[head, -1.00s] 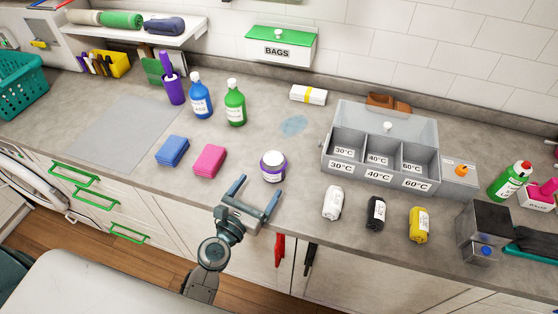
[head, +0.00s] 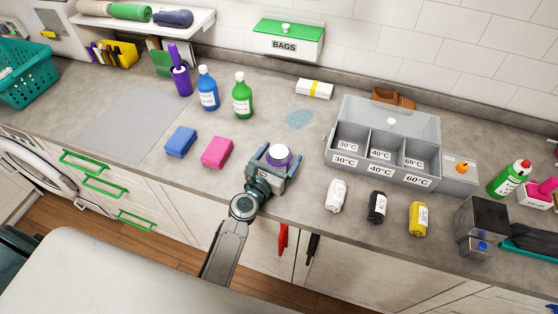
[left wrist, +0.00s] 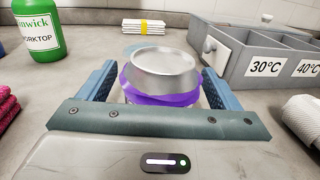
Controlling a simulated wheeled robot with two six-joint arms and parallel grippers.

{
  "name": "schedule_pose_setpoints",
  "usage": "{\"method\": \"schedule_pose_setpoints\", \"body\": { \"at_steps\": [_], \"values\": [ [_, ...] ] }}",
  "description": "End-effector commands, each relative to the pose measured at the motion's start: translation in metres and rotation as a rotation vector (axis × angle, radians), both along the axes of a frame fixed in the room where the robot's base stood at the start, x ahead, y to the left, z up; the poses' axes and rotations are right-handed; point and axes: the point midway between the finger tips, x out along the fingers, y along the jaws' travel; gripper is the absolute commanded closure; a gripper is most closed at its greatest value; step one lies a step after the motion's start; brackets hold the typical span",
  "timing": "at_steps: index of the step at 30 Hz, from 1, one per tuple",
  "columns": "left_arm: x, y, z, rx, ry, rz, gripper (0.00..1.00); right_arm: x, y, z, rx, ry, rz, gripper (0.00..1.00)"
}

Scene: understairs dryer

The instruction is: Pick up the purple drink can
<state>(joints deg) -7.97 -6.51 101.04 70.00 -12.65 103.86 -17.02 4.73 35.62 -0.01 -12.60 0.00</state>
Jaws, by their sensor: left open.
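The purple drink can (head: 279,155) stands upright on the grey worktop near its front edge. Its silver top and purple side also show in the left wrist view (left wrist: 162,72). My left gripper (head: 276,162) is open, with one finger on each side of the can. In the left wrist view the left gripper (left wrist: 158,88) shows gaps between both fingers and the can. The can's lower part is hidden behind the gripper's palm. My right gripper is not in view.
A pink sponge (head: 217,152) and a blue sponge (head: 181,142) lie left of the can. A green bottle (head: 242,96) stands behind. A grey sorting box (head: 334,156) and a white roll (head: 335,195) are to the right. Worktop directly behind the can is clear.

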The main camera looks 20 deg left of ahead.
Motion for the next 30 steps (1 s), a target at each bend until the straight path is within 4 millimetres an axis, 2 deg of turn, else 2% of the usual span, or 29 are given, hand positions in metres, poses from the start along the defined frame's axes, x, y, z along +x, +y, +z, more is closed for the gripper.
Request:
{"method": "schedule_pose_setpoints", "body": {
  "at_steps": [2, 9, 10, 20, 26, 30],
  "values": [
    [0.0, 0.0, 0.0, 0.0, 0.0, 0.0, 0.15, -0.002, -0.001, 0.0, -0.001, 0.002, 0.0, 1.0],
    [0.0, 0.0, 0.0, 0.0, 0.0, 0.0, 0.6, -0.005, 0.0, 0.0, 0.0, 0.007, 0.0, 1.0],
    [0.0, 0.0, 0.0, 0.0, 0.0, 0.0, 0.63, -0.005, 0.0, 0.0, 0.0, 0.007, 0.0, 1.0],
    [0.0, 0.0, 0.003, 0.0, 0.0, 0.0, 0.63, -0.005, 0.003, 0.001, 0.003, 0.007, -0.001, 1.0],
    [0.0, 0.0, 0.018, 0.0, -0.001, 0.0, 0.63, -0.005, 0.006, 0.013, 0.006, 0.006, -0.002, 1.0],
    [0.0, 0.0, 0.038, 0.001, -0.002, 0.001, 0.63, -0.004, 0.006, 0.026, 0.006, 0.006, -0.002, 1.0]
  ]
}}
